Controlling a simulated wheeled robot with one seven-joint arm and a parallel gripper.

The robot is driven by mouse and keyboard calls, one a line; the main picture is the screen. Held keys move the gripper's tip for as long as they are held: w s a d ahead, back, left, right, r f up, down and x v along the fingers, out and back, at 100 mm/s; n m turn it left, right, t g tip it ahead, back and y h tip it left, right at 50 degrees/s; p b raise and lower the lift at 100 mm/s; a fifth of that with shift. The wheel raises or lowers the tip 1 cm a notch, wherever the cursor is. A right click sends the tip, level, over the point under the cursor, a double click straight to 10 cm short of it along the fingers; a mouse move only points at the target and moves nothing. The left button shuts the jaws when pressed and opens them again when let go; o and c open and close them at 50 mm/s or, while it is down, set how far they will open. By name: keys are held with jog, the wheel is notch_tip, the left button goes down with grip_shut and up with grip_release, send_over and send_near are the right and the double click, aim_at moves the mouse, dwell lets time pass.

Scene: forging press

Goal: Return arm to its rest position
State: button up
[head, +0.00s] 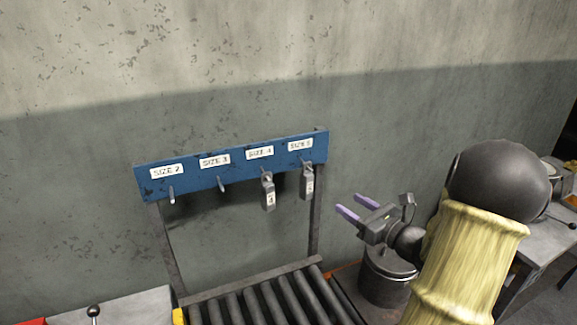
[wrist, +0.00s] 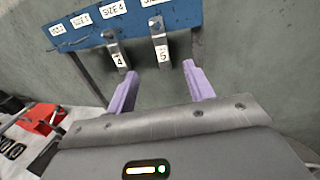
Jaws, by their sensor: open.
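My gripper (head: 352,207) is open, with two purple fingers spread apart and nothing between them. It is held in the air to the right of the blue peg board, pointing left toward it. In the wrist view my gripper (wrist: 158,85) faces the board's lower edge, and the fingers look clear of the hanging tags. My arm comes in from the right of the head view, its yellow sleeve bent at a dark joint.
A blue board (head: 235,165) labelled by size stands by the wall. Tagged metal pieces hang at size 4 (head: 268,192) and size 5 (head: 307,182); other pegs look empty. A roller conveyor (head: 262,300) lies below. A dark cylindrical container (head: 385,280) stands beneath my gripper.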

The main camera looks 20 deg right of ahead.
jog(key=s+a+f+n+g+y, duration=0.25)
jog(key=a+n+g, duration=0.25)
jog(key=a, duration=0.4)
jog(key=s+a+f+n+g+y, duration=0.2)
jog(key=a+f+n+g, duration=0.25)
jog(key=a, duration=0.45)
jog(key=s+a+f+n+g+h, duration=0.2)
jog(key=s+n+h, duration=0.2)
jog(key=n, duration=0.7)
jog(key=s+a+f+n+g+h, duration=0.2)
jog(key=s+a+n+g+h, duration=0.1)
jog(key=n, duration=0.9)
jog(key=s+h, duration=0.1)
jog(key=h, duration=0.1)
jog(key=shift+h, duration=0.35)
